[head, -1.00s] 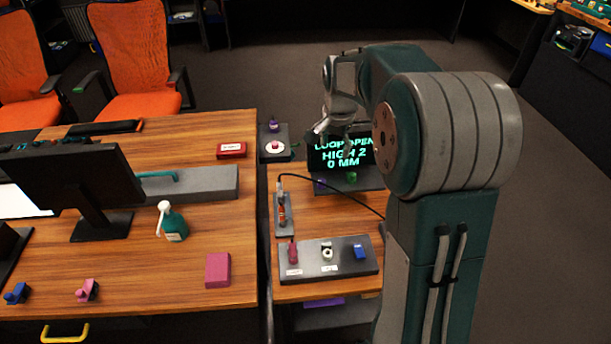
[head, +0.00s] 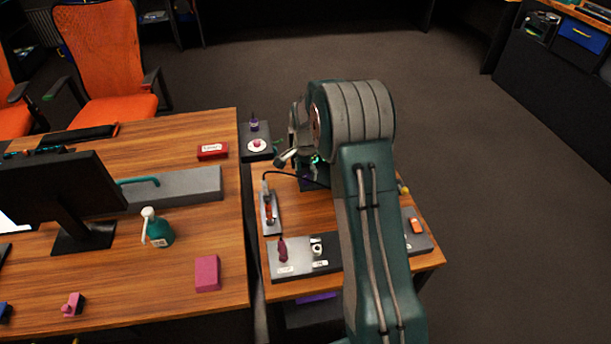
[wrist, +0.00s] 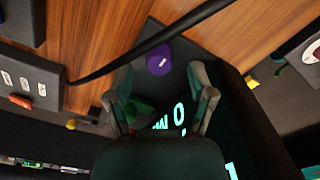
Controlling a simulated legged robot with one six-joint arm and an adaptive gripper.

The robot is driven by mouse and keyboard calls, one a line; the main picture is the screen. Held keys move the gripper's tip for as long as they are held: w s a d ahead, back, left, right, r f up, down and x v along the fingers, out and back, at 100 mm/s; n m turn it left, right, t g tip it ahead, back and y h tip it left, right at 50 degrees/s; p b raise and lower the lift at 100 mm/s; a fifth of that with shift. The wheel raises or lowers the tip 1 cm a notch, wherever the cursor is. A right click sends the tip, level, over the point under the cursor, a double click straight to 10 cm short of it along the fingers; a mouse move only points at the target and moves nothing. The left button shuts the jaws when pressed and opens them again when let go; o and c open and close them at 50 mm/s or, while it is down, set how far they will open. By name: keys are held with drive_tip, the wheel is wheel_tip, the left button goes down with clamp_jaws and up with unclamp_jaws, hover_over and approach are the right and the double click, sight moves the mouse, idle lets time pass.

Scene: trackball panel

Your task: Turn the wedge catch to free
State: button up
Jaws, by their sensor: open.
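My gripper (wrist: 160,84) is open in the wrist view, its two fingers apart above the base of the display stand. A green piece (wrist: 138,108) shows between the fingers, partly covered by them; it may be the wedge catch, but its shape is not clear. A purple round knob (wrist: 159,60) stands on the same dark base, just beyond the fingertips. The lit display (wrist: 180,117) is right of the green piece, partly hidden by my right finger. In the head view my gripper (head: 300,165) is over the stand at the small table's back, and my arm hides most of the display.
A black cable (wrist: 150,45) crosses close to the fingers. A grey plate with a red-topped button (head: 257,144) stands at the back left.

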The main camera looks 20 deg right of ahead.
drive_tip(key=shift+f, duration=1)
clamp_jaws()
drive_tip(key=shift+n, duration=0.5)
drive_tip(key=n, duration=0.3)
drive_tip(key=shift+n, duration=0.4)
drive_tip(key=n, duration=0.4)
drive_tip(key=shift+n, duration=0.3)
drive_tip(key=n, duration=0.4)
drive_tip(key=shift+d, duration=0.1)
drive_tip(key=n, duration=0.4)
drive_tip(key=shift+n, duration=0.4)
